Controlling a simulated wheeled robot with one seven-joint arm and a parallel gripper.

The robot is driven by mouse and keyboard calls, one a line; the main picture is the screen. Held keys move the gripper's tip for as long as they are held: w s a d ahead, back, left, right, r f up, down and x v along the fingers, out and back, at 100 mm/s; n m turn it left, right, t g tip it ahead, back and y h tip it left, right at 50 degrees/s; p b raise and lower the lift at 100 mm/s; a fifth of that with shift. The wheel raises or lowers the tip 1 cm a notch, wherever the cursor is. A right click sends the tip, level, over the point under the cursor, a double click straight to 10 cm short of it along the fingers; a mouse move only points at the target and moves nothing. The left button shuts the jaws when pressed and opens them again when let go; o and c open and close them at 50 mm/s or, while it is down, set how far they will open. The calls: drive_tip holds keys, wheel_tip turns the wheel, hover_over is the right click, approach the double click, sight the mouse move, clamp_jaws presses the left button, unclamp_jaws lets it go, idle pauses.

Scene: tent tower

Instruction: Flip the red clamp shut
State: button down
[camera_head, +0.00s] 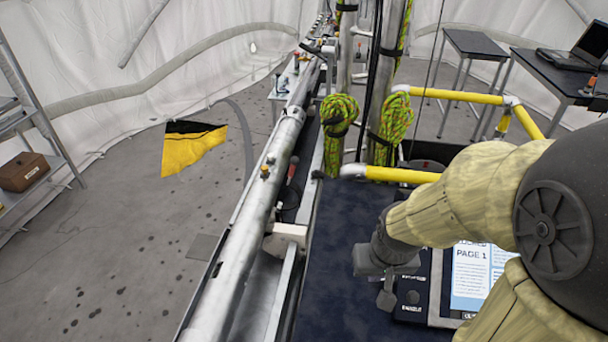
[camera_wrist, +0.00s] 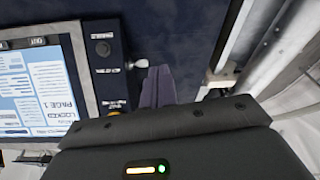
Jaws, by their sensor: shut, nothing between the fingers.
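A small red part (camera_head: 291,168) shows beside the long metal tube, near the middle of the head view. It may be the red clamp's handle, but it is too small to tell whether it is open or shut. My gripper (camera_head: 386,299) is shut and empty, well to the lower right of that part, at the left side of the control panel. In the wrist view its closed fingers (camera_wrist: 158,84) point toward the dark blue surface next to the panel. No red clamp can be made out in the wrist view.
The control panel has a lit screen (camera_head: 470,275) and knobs; a small pale lever (camera_wrist: 137,64) is close to my fingertips. The long metal tube (camera_head: 245,220) runs along the left. Green rope coils (camera_head: 338,130), poles and a yellow railing (camera_head: 400,174) stand beyond.

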drive_tip(key=w+a+f+m+t+y+b, duration=0.1)
drive_tip(key=w+a+f+m+t+y, duration=0.2)
drive_tip(key=w, duration=0.5)
drive_tip(key=w+a+f+m+t+b, duration=0.25)
drive_tip(key=w+f, duration=0.25)
drive_tip(key=w, duration=0.3)
drive_tip(key=w+a+r+m+t+y+b, duration=0.1)
drive_tip(key=w+r+m+t+y, duration=0.2)
drive_tip(key=w+m+t, duration=0.3)
drive_tip(key=m+t+y, duration=0.1)
drive_tip(key=m+t, duration=0.3)
drive_tip(key=shift+w+a+r, duration=0.2)
drive_tip(key=shift+w+r, duration=0.05)
drive_tip(key=shift+w, duration=0.15)
drive_tip(key=shift+m, duration=0.25)
